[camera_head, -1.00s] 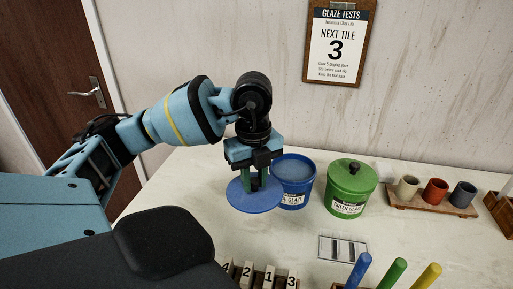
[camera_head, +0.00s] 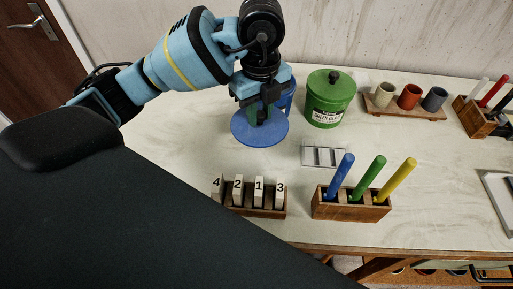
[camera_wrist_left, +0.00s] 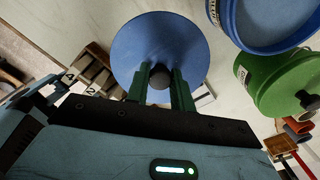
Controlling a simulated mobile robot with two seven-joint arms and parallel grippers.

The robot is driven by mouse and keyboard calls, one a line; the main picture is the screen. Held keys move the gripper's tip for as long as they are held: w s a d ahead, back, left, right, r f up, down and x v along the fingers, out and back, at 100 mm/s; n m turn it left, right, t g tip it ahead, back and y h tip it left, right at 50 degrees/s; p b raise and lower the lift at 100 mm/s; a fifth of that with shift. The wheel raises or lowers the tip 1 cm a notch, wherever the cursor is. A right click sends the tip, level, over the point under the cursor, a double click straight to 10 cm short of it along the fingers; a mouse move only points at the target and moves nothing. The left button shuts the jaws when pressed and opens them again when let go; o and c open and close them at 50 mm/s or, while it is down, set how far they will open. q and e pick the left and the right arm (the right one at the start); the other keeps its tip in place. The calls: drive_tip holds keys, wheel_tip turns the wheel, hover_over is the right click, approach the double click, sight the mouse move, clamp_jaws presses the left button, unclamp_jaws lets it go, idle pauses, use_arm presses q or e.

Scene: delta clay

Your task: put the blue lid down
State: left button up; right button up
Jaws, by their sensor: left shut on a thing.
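The blue lid (camera_head: 245,133) is a flat round disc with a dark knob (camera_wrist_left: 160,77). My left gripper (camera_head: 262,114) is shut on the knob from above, and its fingers also show in the wrist view (camera_wrist_left: 161,83). The lid looks level. I cannot tell whether it touches the table or hangs just above it. The blue glaze pot (camera_head: 288,98) stands behind the lid and is partly hidden by my gripper. In the left wrist view the pot (camera_wrist_left: 262,45) is open at the top and apart from the lid. My right gripper is not in view.
The green glaze pot (camera_head: 330,105) with its own lid stands right of the blue pot. A small grey tile rack (camera_head: 324,154), a numbered tile block (camera_head: 262,212) and a wooden holder with coloured sticks (camera_head: 350,208) lie nearer the front. The table (camera_head: 190,155) is bare left of the lid.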

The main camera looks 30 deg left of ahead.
sight(259, 123)
use_arm(q)
wheel_tip(259, 123, down, 5)
drive_tip(key=shift+r+b, duration=0.2)
drive_tip(key=shift+b, duration=0.15)
drive_tip(key=shift+f, duration=2.6)
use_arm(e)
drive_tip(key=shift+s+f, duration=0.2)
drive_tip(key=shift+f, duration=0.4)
use_arm(q)
drive_tip(key=shift+f, duration=0.2)
drive_tip(key=o, duration=0.7)
drive_tip(key=shift+c, duration=0.2)
drive_tip(key=o, duration=0.3)
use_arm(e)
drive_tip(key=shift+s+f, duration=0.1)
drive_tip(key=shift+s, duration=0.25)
use_arm(q)
drive_tip(key=shift+r, duration=0.1)
